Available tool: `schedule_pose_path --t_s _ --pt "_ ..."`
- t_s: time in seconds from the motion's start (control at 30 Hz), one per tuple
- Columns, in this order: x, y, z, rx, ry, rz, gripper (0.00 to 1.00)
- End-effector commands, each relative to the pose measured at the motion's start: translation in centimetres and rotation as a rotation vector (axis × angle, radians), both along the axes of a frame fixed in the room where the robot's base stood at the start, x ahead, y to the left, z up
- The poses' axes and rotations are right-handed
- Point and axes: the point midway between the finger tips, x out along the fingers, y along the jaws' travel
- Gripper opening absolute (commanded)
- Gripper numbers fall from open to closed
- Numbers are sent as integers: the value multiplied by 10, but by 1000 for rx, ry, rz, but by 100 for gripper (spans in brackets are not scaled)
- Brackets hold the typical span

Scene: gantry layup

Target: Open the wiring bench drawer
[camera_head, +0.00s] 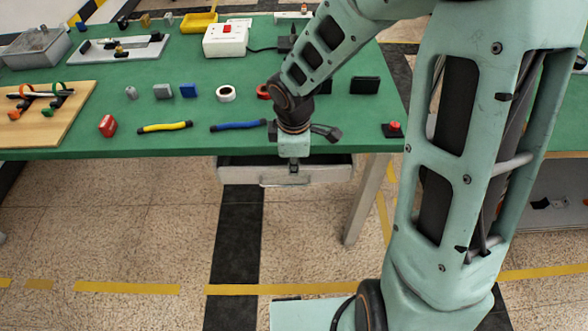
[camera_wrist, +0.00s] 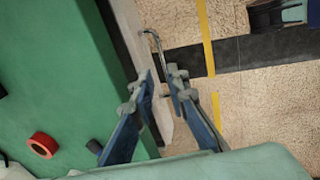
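The wiring bench drawer (camera_head: 325,174) is a pale grey box under the front edge of the green bench. A dark strip shows between its front and the bench top, so it appears to stand slightly out. Its metal handle (camera_wrist: 153,42) is a thin bar on the drawer front in the wrist view. My gripper (camera_wrist: 161,74) points down at the drawer front, with its two fingers apart. The near end of the handle shows between or just beyond the fingertips; contact cannot be told. The gripper (camera_head: 293,168) hides part of the drawer front in the head view.
A bench leg (camera_head: 366,200) stands right of the drawer. The floor in front of the drawer is clear.

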Motion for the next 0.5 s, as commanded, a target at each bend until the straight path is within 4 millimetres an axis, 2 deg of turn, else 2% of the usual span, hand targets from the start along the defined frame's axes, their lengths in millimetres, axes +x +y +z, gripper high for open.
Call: schedule_pose_path --t_s 0.17,0.5 --pt "1 1 -17 -2 5 16 14" --pt "13 1 -81 0 4 13 14"
